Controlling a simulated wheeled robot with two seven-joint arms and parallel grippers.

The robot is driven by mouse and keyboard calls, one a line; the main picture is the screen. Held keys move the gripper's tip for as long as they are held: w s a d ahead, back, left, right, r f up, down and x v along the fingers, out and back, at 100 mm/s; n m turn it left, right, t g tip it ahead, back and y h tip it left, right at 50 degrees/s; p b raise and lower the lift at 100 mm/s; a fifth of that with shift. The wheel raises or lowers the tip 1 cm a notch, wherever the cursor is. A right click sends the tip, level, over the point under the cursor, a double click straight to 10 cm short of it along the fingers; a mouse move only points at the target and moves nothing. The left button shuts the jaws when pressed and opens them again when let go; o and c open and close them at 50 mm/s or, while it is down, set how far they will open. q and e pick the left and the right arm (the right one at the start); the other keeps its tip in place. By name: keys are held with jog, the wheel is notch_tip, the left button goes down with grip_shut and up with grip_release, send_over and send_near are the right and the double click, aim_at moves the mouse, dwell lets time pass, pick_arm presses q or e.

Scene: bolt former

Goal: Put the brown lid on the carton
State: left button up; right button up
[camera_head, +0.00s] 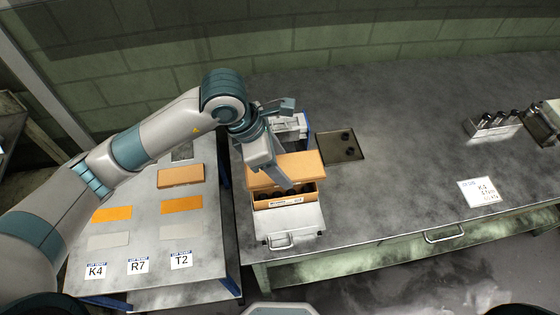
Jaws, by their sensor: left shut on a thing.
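The brown lid (305,167) is in my left gripper (284,184), which is shut on it. The lid is over the back part of the carton (285,203), slightly tilted, and does not cover the front. The carton is an orange-brown box with a white label on its front wall. Dark round pieces show inside it, below the lid's front edge. I cannot tell whether the lid touches the carton's rim. My right gripper is not in view.
The carton stands on a pale plate (290,228) at the grey table's left edge. A blue-and-white device (294,125) is behind it. A flat brown box (181,176) and ticket cards lie on the left table.

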pick_arm(q)
jog(key=shift+f+b, duration=1)
jog(key=shift+f, duration=1.45)
jog(key=shift+b, duration=0.75)
jog(key=shift+f+b, duration=1.3)
jog(key=shift+b, duration=0.05)
dwell(0.6)
jog(key=o, duration=1.1)
jog(key=shift+r, duration=0.15)
